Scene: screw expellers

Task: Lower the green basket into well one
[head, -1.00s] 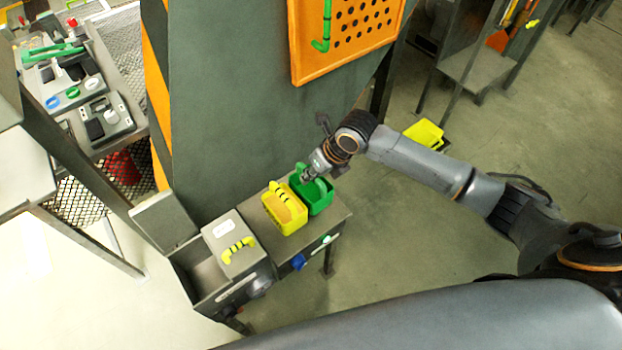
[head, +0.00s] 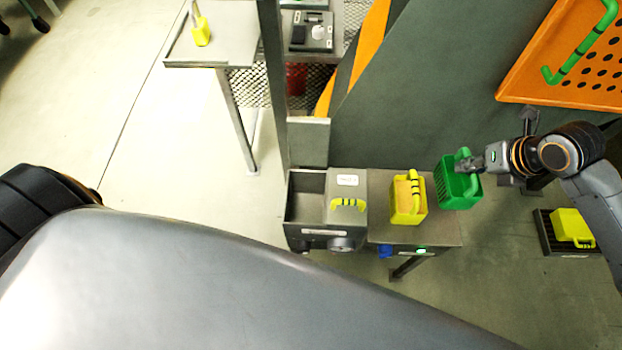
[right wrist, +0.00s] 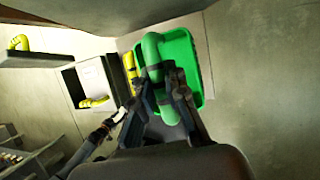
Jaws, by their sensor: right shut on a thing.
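The green basket (head: 457,192) hangs from my right gripper (head: 466,164) at the right end of the bench. In the right wrist view the right gripper (right wrist: 168,88) is shut on the basket's thick green handle, with the basket (right wrist: 183,52) beyond the fingers. The basket looks lifted clear of the bench, but the gap is hard to judge. The machine's open well (head: 304,205) is at the left. Beside it, a grey lid (head: 346,185) with a yellow-and-black handle covers the right part. I cannot read which well is one. My left gripper is not in view.
A yellow basket (head: 408,205) stands on the bench (head: 440,232) between the lid and the green basket. A grey post (head: 272,90) rises behind the machine. An orange perforated board (head: 570,70) is at the upper right. A yellow container (head: 571,225) is low at the right.

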